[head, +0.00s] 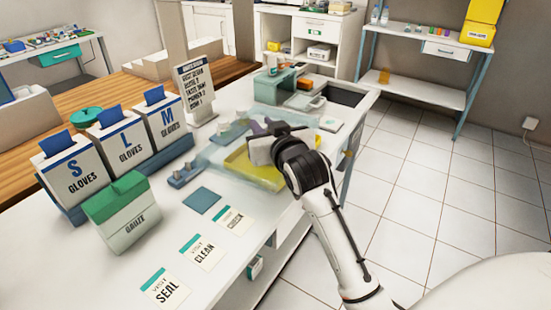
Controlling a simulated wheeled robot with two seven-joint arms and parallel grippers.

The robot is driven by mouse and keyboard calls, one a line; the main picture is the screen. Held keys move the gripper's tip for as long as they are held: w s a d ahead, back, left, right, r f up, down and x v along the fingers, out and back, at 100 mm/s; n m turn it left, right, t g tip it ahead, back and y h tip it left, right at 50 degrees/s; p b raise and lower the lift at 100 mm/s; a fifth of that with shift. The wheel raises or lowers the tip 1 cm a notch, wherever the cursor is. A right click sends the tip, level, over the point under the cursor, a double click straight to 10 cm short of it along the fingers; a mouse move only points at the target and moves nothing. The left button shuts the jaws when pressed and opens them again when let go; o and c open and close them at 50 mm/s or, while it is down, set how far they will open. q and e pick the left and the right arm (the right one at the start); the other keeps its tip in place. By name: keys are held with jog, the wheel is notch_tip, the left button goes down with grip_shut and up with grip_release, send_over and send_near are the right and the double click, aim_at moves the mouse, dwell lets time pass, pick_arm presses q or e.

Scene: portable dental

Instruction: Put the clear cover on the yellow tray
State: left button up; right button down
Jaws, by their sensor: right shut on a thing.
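The yellow tray (240,166) lies on the white counter, left of my right gripper and partly hidden by it. The clear cover (213,153) shows as a pale, see-through sheet over and beside the tray's left part. My right gripper (262,150) is above the tray's right side, shut on the cover, though its fingertips are mostly hidden by the wrist. I cannot tell whether the cover touches the tray or is held just above it. My left gripper is not in view.
Glove boxes (122,141) and a green gauze box (122,212) stand at the left. A blue square (202,200) and label cards (203,251) lie in front. A sign (195,88) and teal containers (273,84) stand behind. The counter's right edge is close to my right arm.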

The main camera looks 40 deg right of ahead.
aim_at(272, 111)
jog(key=shift+m+h, duration=0.7)
jog(key=shift+h, duration=0.1)
jog(key=w+d+r, duration=0.1)
jog(key=d, duration=0.1)
jog(key=w+d+b, duration=0.1)
jog(key=w+d, duration=0.1)
jog(key=w+d+r, duration=0.1)
jog(key=d, duration=0.1)
jog(key=shift+w+d+r, duration=0.1)
jog(key=shift+w+r, duration=0.2)
jog(key=shift+w, duration=0.05)
jog(key=shift+w+d, duration=0.2)
jog(key=shift+d, duration=0.1)
jog(key=shift+g, duration=0.3)
notch_tip(272, 111, down, 4)
jog(key=shift+d+f+b, duration=0.1)
jog(key=shift+f+b, duration=0.15)
jog(key=shift+b, duration=0.3)
notch_tip(272, 111, down, 5)
jog(key=shift+r+b, duration=0.15)
jog(key=shift+b, duration=0.25)
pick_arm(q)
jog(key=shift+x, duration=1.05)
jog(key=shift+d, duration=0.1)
